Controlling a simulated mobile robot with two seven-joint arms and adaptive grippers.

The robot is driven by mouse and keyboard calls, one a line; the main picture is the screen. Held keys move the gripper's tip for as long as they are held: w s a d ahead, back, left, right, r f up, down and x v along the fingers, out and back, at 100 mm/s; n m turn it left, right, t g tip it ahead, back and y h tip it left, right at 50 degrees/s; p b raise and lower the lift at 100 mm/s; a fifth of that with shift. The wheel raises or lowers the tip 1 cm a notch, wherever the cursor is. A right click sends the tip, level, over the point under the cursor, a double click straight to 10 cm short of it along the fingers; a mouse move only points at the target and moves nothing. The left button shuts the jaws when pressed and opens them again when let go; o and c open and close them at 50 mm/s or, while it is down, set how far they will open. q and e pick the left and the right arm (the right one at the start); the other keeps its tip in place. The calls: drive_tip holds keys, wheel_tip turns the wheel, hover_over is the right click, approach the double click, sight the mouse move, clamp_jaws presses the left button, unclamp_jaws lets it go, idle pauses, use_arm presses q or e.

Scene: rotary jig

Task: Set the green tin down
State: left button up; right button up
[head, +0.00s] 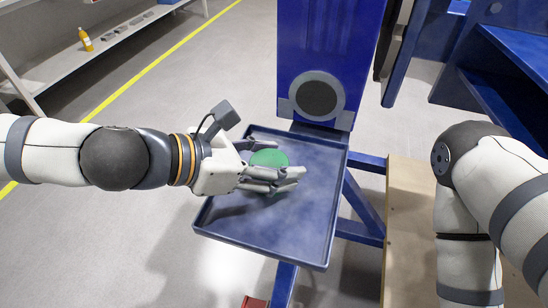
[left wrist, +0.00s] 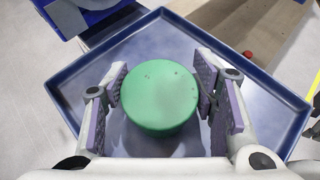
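The green tin (head: 268,158) is a round tin with a flat green top, upright over the blue tray (head: 310,235). In the left wrist view the tin (left wrist: 160,95) sits between the two finger pads, which appear to touch it on both sides. My left gripper (head: 272,166) comes in from the left, low over the tray, and is shut on the tin. I cannot tell whether the tin's base rests on the tray or is slightly above it. My right arm shows at the right, but its gripper is not in view.
The tray has a raised rim and its visible floor is otherwise bare. A blue column (head: 328,45) with a round dark disc (head: 316,98) stands behind it. A wooden board (head: 412,215) lies right of the tray. A shelf with a yellow bottle (head: 86,41) stands far left.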

use_arm(q)
drive_tip(key=shift+o, duration=1.1)
drive_tip(key=shift+r, duration=0.1)
drive_tip(key=shift+r, duration=0.3)
drive_tip(key=p+v, duration=0.4)
drive_tip(key=v, duration=0.7)
drive_tip(key=shift+s+a+p, duration=0.25)
drive_tip(key=shift+a+p, duration=0.05)
drive_tip(key=shift+a, duration=0.05)
use_arm(e)
drive_tip(key=w+r+t, duration=0.2)
drive_tip(key=w+r, duration=0.3)
drive_tip(key=shift+w+r, duration=0.35)
drive_tip(key=shift+r, duration=0.05)
drive_tip(key=shift+a, duration=0.1)
